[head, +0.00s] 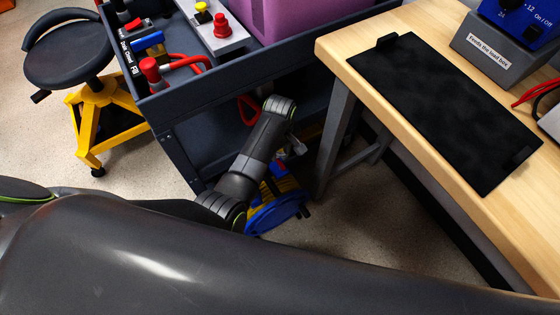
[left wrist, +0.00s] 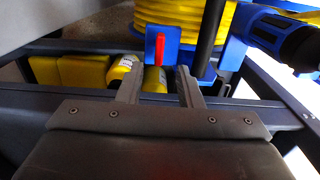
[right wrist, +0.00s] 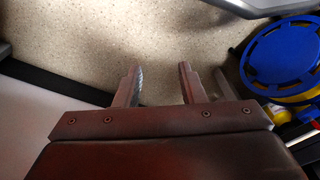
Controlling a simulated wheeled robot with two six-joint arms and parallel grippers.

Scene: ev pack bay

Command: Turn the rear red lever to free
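In the left wrist view a red lever (left wrist: 160,47) stands upright on a blue bracket (left wrist: 151,50), beside a yellow reel (left wrist: 180,15). My left gripper (left wrist: 158,78) is open. The lever shows just beyond and between its two fingertips, apart from them. In the head view my left gripper (head: 295,149) is small and partly hidden at the end of my arm, low beside the dark cart; the lever cannot be made out there. My right gripper (right wrist: 158,72) is open and empty above the speckled floor. Whether this is the rear lever cannot be told.
The dark cart (head: 185,130) holds a purple box (head: 290,15) and red-handled parts. A wooden bench (head: 345,50) with a black mat (head: 440,105) stands right. A blue-rimmed reel (right wrist: 290,57) is right of my right gripper. A stool (head: 68,48) stands left.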

